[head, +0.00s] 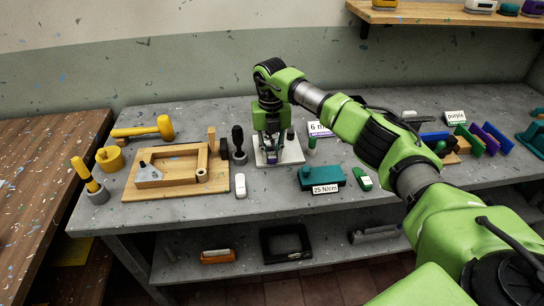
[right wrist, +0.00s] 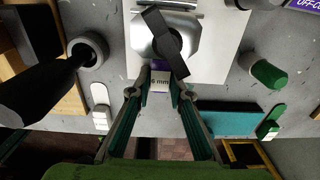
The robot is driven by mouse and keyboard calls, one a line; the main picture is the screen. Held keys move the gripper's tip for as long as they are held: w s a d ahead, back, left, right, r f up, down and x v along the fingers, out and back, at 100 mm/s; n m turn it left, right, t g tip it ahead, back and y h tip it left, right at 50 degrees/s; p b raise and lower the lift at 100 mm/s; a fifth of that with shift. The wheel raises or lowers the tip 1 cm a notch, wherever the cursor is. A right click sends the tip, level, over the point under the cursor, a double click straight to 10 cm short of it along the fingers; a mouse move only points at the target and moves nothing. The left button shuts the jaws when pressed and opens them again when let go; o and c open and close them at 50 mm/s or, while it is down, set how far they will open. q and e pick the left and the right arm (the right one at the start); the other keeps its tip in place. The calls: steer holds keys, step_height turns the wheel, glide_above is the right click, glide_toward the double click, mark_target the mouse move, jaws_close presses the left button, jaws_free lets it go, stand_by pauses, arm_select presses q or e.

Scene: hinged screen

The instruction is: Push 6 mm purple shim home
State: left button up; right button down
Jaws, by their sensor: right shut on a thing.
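My right gripper (head: 272,158) comes down over a white plate (head: 292,152) on the grey bench. In the right wrist view its two fingertips (right wrist: 160,92) are shut on a small purple shim (right wrist: 160,74) with a "6 mm" label. The shim's far end points at a silver metal fixture (right wrist: 148,38) with a dark bar (right wrist: 165,43) lying across it on the white plate. Whether the shim touches the fixture or has entered a gap cannot be told. In the head view my gripper mostly hides the shim and fixture. My left gripper is not in view.
A dark-handled tool (head: 238,143) stands close left of the plate. A wooden frame (head: 178,187) and yellow mallet (head: 145,130) lie farther left. A teal block (head: 321,178) sits to the right front. Coloured plates (head: 496,137) stand in a rack at far right.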

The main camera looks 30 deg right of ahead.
steer(key=shift+w, duration=0.1)
steer(key=c, duration=1.8)
jaws_free()
steer(key=shift+r, duration=0.15)
step_height(320, 180, up, 12)
steer(key=shift+f, duration=0.1)
